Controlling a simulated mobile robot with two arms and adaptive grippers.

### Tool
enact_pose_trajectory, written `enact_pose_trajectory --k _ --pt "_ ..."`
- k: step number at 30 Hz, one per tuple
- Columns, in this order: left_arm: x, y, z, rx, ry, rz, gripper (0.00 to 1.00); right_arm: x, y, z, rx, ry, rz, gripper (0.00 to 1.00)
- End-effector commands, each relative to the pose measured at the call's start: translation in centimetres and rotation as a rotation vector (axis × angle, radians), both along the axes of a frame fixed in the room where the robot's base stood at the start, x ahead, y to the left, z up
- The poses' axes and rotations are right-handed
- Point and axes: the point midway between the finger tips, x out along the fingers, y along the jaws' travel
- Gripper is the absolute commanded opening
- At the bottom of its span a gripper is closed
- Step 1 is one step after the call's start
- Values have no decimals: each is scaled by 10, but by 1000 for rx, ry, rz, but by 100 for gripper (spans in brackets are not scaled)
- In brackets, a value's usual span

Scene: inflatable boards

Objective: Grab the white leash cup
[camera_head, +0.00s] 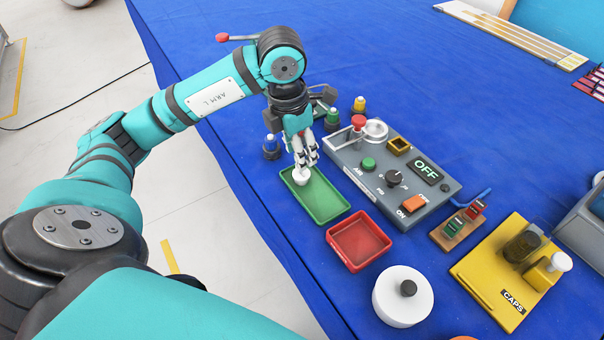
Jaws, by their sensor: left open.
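A small round white object, which looks like the white leash cup (301,177), sits at the far-left end of the green tray (326,208). My left gripper (305,163) points down directly over it, with its fingertips at the object's upper part. The gripper is open. The fingers hide the top of the white object, and I cannot tell whether they touch it. My right gripper is not in view.
A red tray (358,242) and a grey control box (391,178) reading OFF stand close by. Small bottles (271,147) stand behind my gripper. A white round container (402,297) and a yellow CAPS stand (508,283) are nearer. The blue table (440,75) is clear behind the box.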

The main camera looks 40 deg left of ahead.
Motion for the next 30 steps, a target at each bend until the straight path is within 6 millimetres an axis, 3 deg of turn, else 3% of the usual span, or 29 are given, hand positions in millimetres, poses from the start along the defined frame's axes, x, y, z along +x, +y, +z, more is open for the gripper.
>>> enact_pose_trajectory --k 9,18,25,30 --pt "2 -2 -26 0 3 1 42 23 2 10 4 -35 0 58" --pt "5 -4 -65 -1 1 0 42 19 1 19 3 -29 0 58" --pt "6 -4 -67 -1 -2 0 42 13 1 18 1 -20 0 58" --pt "6 -4 -67 -1 -2 0 23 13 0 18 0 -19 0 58"
